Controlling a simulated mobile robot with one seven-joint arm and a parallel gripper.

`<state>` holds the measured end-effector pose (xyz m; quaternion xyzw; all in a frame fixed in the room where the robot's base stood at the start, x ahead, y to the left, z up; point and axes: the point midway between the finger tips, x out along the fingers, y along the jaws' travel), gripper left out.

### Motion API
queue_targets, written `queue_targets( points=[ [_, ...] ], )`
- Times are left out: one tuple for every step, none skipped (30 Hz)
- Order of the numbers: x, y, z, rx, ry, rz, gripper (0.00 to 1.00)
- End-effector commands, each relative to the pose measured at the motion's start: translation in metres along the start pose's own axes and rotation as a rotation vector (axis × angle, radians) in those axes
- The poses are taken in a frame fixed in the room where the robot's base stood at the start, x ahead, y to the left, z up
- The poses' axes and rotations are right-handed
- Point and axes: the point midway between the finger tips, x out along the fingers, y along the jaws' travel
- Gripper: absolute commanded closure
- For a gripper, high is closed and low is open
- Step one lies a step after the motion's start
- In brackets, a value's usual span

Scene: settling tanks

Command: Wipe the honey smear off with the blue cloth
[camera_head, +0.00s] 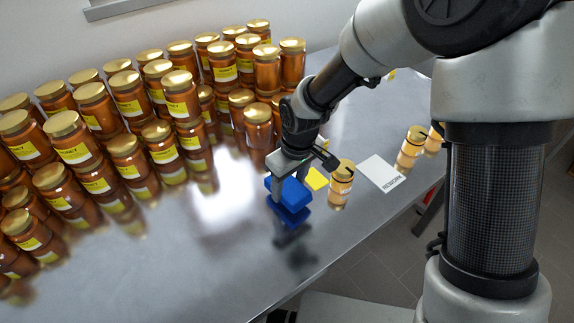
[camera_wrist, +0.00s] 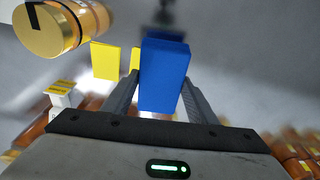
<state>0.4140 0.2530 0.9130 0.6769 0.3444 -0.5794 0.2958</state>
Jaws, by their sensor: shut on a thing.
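The blue cloth (camera_head: 288,193) looks like a thick folded block. My gripper (camera_head: 288,184) is shut on it, just over the shiny metal table (camera_head: 225,262); a blue reflection shows below it, and I cannot tell whether the cloth touches the surface. In the wrist view the cloth (camera_wrist: 165,75) sits between the two fingers of my gripper (camera_wrist: 160,98). I cannot make out the honey smear in either view; the cloth and arm hide part of the table.
A gold-lidded jar (camera_head: 341,182) stands close right of the cloth, with a yellow piece (camera_head: 316,180) between them. A white card (camera_head: 382,173) lies farther right, near another jar (camera_head: 411,145). Rows of honey jars (camera_head: 125,155) fill the left and back. The front table is clear.

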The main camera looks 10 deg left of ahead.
Motion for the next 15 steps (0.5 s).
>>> queue_targets(
  points=[
    [-0.007,0.0,0.0,0.001,-0.004,-0.002,0.68],
    [-0.009,0.0,-0.001,0.001,-0.004,-0.002,0.68],
    [-0.013,0.0,-0.002,0.001,-0.004,-0.002,0.68],
    [-0.015,0.0,-0.003,0.002,-0.004,-0.001,0.68],
    [-0.018,0.0,-0.004,0.002,-0.004,-0.001,0.68],
    [-0.021,0.0,-0.005,0.002,-0.004,-0.001,0.68],
    [-0.024,0.0,-0.006,0.003,-0.004,-0.001,0.68],
    [-0.026,0.0,-0.007,0.003,-0.003,-0.001,0.68],
    [-0.03,0.0,-0.008,0.003,-0.003,-0.001,0.68],
    [-0.033,0.0,-0.008,0.004,-0.004,-0.001,0.68],
    [-0.035,0.0,-0.009,0.004,-0.004,-0.001,0.68],
    [-0.039,0.001,-0.01,0.004,-0.004,-0.001,0.68],
    [-0.042,0.001,-0.011,0.005,-0.004,-0.001,0.68],
    [-0.044,0.001,-0.012,0.005,-0.004,-0.001,0.68],
    [-0.048,0.001,-0.013,0.005,-0.003,0.0,0.68]
  ],
)
